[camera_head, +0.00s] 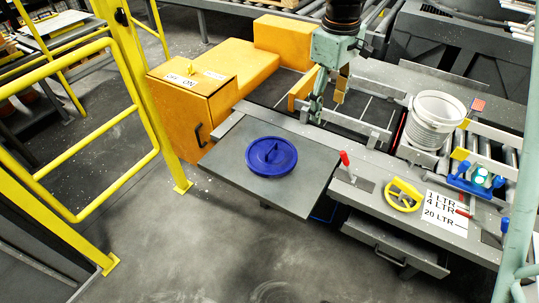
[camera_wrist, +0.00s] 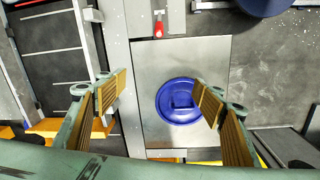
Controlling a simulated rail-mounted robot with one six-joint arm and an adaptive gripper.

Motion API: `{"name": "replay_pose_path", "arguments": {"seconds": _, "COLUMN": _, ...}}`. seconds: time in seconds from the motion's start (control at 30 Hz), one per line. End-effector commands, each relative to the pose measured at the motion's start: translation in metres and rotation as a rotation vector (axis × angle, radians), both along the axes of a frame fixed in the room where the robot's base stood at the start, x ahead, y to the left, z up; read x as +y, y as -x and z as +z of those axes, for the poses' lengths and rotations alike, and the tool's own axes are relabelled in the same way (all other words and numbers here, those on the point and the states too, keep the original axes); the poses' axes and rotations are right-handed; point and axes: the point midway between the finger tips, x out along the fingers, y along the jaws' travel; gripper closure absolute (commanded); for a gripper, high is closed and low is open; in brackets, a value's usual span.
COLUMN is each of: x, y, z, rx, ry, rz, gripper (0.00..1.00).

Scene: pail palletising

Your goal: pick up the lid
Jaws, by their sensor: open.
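The blue round lid (camera_head: 271,156) lies flat on a grey metal plate (camera_head: 230,165), with a raised handle across its top. In the wrist view the lid (camera_wrist: 180,101) shows below my gripper, nearer the right finger. My gripper (camera_head: 328,95) is above the conveyor edge, behind and to the right of the lid in the head view, and apart from it. In the wrist view my gripper (camera_wrist: 158,95) has its two ribbed fingers wide apart with nothing held between them.
A white pail (camera_head: 435,120) stands on the conveyor at the right. A red-handled lever (camera_head: 345,160), a yellow ring handle (camera_head: 403,194) and a litre label (camera_head: 445,212) are on the bench front. An orange cabinet (camera_head: 185,110) borders the plate at left; yellow railings (camera_head: 150,100) stand further left.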

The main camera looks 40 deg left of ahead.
Motion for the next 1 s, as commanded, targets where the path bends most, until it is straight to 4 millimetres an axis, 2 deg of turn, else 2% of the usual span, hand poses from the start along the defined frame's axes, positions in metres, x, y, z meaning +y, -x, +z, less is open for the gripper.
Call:
{"name": "replay_pose_path", "arguments": {"seconds": 0.03, "x": 0.017, "y": 0.005, "z": -0.009, "rx": 0.007, "ry": 0.001, "rz": 0.022, "gripper": 0.38}}
{"name": "replay_pose_path", "arguments": {"seconds": 0.1, "x": 0.039, "y": 0.012, "z": -0.021, "rx": 0.016, "ry": 0.002, "rz": 0.051, "gripper": 0.38}}
{"name": "replay_pose_path", "arguments": {"seconds": 0.3, "x": 0.095, "y": 0.034, "z": -0.055, "rx": 0.038, "ry": 0.004, "rz": 0.129, "gripper": 0.38}}
{"name": "replay_pose_path", "arguments": {"seconds": 0.5, "x": 0.132, "y": 0.052, "z": -0.079, "rx": 0.053, "ry": 0.005, "rz": 0.182, "gripper": 0.38}}
{"name": "replay_pose_path", "arguments": {"seconds": 0.7, "x": 0.146, "y": 0.061, "z": -0.089, "rx": 0.059, "ry": 0.006, "rz": 0.202, "gripper": 0.38}}
{"name": "replay_pose_path", "arguments": {"seconds": 1.0, "x": 0.147, "y": 0.061, "z": -0.09, "rx": 0.059, "ry": 0.005, "rz": 0.203, "gripper": 0.38}}
